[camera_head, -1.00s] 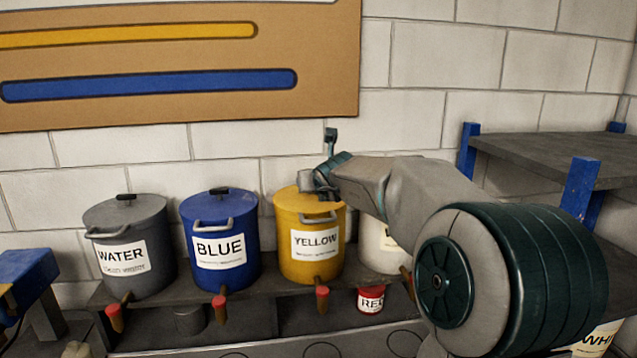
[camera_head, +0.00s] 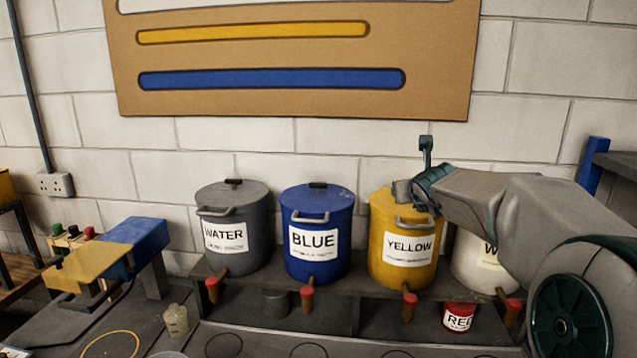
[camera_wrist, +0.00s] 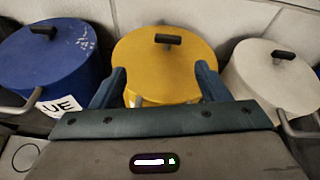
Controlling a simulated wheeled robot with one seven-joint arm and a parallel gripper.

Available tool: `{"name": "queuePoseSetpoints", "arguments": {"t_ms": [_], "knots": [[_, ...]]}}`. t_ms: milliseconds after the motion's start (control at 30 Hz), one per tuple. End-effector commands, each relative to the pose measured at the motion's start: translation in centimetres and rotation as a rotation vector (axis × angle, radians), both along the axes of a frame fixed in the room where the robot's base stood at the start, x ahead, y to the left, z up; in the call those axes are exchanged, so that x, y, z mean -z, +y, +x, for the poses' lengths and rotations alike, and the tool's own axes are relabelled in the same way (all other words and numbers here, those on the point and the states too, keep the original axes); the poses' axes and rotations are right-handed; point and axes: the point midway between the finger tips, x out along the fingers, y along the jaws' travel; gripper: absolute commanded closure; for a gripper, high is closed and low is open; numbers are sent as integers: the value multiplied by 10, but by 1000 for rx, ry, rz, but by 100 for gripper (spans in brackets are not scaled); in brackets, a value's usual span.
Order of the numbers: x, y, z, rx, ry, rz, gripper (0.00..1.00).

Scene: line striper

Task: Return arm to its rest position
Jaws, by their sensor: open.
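My gripper (camera_wrist: 160,90) is open in the wrist view, with its two fingers apart and nothing between them. The lidded yellow pot (camera_wrist: 165,60) shows beyond and between the fingers. In the head view my gripper (camera_head: 425,160) is at the end of my raised arm, in front of or above the top of the yellow pot (camera_head: 390,250); I cannot tell if they touch. My arm reaches in from the right and covers part of the white pot (camera_head: 480,265).
A grey water pot (camera_head: 235,255) and a blue pot (camera_head: 325,215) stand left of the yellow one on a dark shelf with red-handled taps. A small red can (camera_head: 459,317) sits below. A blue and yellow device (camera_head: 135,245) stands at left. A brown board (camera_head: 290,55) hangs behind.

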Motion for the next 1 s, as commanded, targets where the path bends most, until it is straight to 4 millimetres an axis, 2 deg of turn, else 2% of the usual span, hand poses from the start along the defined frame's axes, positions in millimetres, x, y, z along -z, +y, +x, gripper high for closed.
{"name": "queuePoseSetpoints", "arguments": {"t_ms": [33, 267, 467, 600, 800, 1000], "knots": [[5, 14, -1, -49, 2, -95, 31], [21, 79, -20, -343, 4, -592, 31], [45, 135, -56, -640, 13, -993, 31], [70, 166, -91, -862, 28, -1244, 31], [114, 189, -153, -1192, 65, -1556, 31], [163, 186, -224, -1536, 123, -1813, 31]]}}
